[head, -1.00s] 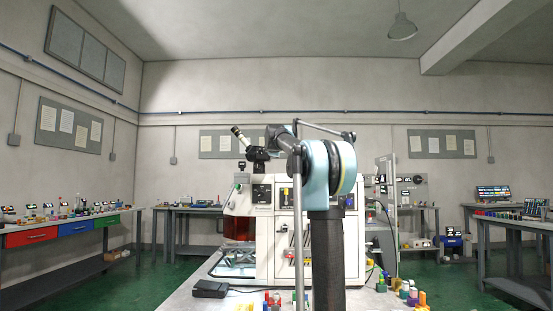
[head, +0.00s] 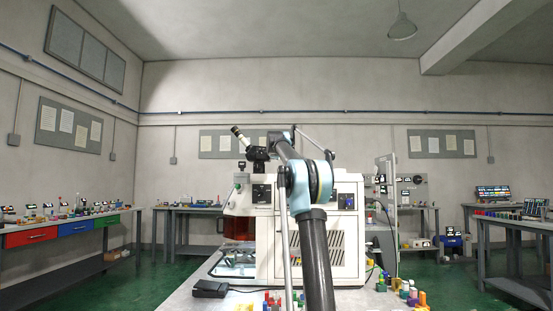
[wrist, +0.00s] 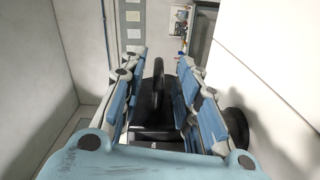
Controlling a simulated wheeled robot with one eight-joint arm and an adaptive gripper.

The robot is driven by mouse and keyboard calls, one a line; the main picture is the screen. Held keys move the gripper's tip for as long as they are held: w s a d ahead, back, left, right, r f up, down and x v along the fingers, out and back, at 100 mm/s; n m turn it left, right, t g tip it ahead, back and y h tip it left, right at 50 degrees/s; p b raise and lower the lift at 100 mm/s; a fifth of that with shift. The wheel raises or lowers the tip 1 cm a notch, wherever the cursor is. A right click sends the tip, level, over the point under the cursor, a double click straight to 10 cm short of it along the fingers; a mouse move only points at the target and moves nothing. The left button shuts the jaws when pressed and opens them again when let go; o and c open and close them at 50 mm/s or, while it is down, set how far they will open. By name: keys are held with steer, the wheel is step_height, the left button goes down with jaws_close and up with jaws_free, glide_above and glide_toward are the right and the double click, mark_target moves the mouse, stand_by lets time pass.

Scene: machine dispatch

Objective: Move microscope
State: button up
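The microscope (head: 258,154) is a black body with a pale angled eyepiece tube (head: 238,135), on the upper left of the large white machine (head: 266,236) in the head view. My arm ends just right of the microscope there, and my gripper is not clearly made out. In the wrist view my gripper (wrist: 161,62) is open, with blue-padded fingers on both sides. A black curved part (wrist: 158,84), apparently of the microscope, lies between the fingers. I cannot tell whether the pads touch it. A black round part (wrist: 237,126) sits to the right of the right finger.
The machine stands on a grey table with a black pedal (head: 209,289) and several small coloured parts (head: 272,300) at the front. A white panel (wrist: 270,60) is close on the right in the wrist view. Benches with drawers (head: 75,229) line the left wall. Green floor is open between.

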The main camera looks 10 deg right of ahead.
steer(key=shift+w+d, duration=0.25)
steer(key=shift+w, duration=1.05)
jaws_close()
